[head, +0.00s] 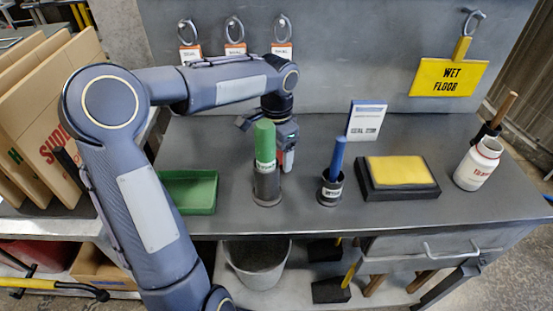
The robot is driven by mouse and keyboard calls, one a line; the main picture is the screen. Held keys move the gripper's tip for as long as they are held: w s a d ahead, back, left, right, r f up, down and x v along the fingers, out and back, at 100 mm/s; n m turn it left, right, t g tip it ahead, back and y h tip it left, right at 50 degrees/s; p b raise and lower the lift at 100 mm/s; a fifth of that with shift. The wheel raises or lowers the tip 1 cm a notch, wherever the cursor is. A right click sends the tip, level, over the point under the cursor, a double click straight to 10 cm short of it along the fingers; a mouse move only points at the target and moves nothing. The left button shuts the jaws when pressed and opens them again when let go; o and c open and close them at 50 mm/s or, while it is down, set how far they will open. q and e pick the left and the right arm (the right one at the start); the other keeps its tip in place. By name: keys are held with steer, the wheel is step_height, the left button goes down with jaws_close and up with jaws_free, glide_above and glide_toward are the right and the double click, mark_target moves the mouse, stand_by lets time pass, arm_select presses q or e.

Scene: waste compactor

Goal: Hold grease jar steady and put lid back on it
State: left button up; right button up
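A white jar (476,168) with red lettering stands at the right end of the grey bench and looks like the grease jar. It tilts a little to the right in the picture. A wooden handle with a dark base (495,117) shows behind its top. I cannot make out a separate lid. My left gripper (277,148) is over the middle of the bench, behind a green-topped dark holder, well left of the jar. The green top hides part of it, so its fingers are not clear. My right gripper is not in view.
The green-topped holder (266,185), a blue-handled tool in a dark cup (331,190), a yellow pad on a black block (397,190) and a green tray (190,192) stand on the bench (300,220). A yellow sign (447,78) hangs on the back panel.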

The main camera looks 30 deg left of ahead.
arm_select(q)
steer(key=shift+f, duration=0.45)
steer(key=c, duration=1.1)
steer(key=shift+r, duration=0.1)
step_height(320, 180, up, 10)
steer(key=shift+f+p, duration=0.1)
steer(key=shift+p, duration=0.65)
